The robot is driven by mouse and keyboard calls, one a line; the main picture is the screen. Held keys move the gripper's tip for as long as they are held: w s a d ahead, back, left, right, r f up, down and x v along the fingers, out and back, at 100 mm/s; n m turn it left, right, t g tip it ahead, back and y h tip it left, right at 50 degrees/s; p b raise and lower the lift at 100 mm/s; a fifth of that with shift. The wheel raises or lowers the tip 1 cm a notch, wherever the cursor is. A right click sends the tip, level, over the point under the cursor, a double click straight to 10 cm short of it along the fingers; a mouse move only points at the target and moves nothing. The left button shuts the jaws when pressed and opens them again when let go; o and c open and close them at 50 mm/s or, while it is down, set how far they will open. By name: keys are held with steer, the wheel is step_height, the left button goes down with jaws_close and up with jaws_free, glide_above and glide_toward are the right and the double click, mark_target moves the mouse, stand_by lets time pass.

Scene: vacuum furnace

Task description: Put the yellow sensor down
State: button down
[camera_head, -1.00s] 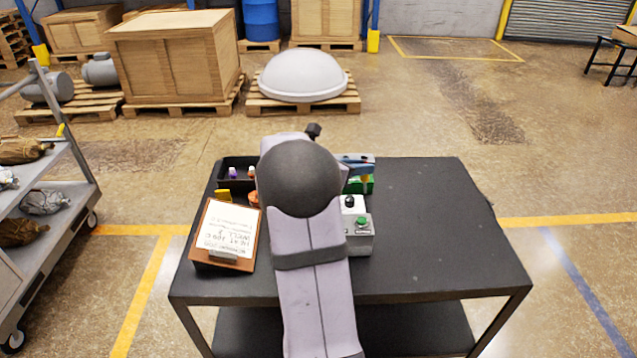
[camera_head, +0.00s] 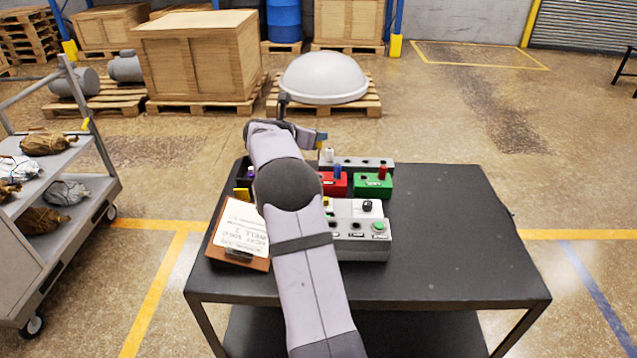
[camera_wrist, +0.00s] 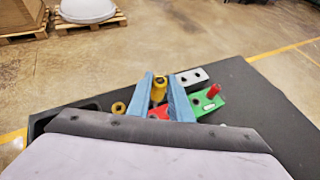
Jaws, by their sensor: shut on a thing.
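The yellow sensor (camera_wrist: 158,90) is between the two blue fingers of my gripper (camera_wrist: 160,92) in the wrist view. The fingers are shut on it, and it appears raised above the table. In the head view my gripper (camera_head: 318,138) is at the table's back edge, left of the grey block (camera_head: 378,163) and behind the red box (camera_head: 333,189). Only a small patch of yellow shows there, beside a blue finger. The green box (camera_head: 374,190) with a red plug stands right of the red box. My arm hides part of the dark bin (camera_head: 244,164).
A control box (camera_head: 358,247) with a green button and black knob stands in front of the coloured boxes. A clipboard (camera_head: 240,228) lies at the left. The right half of the black table (camera_head: 450,230) is clear. A trolley (camera_head: 75,215) stands left of the table.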

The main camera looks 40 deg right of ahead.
step_height(320, 180, down, 10)
steer(key=shift+r+p, duration=0.15)
steer(key=shift+p, duration=0.85)
steer(key=shift+f+b, duration=0.45)
steer(key=shift+f, duration=0.05)
steer(key=c, duration=1.6)
jaws_free()
steer(key=shift+r, duration=0.2)
steer(key=shift+r+p, duration=0.2)
steer(key=shift+p, duration=0.2)
steer(key=b+v, duration=0.4)
steer(key=v, duration=0.8)
steer(key=shift+s, duration=0.1)
steer(key=shift+s, duration=0.1)
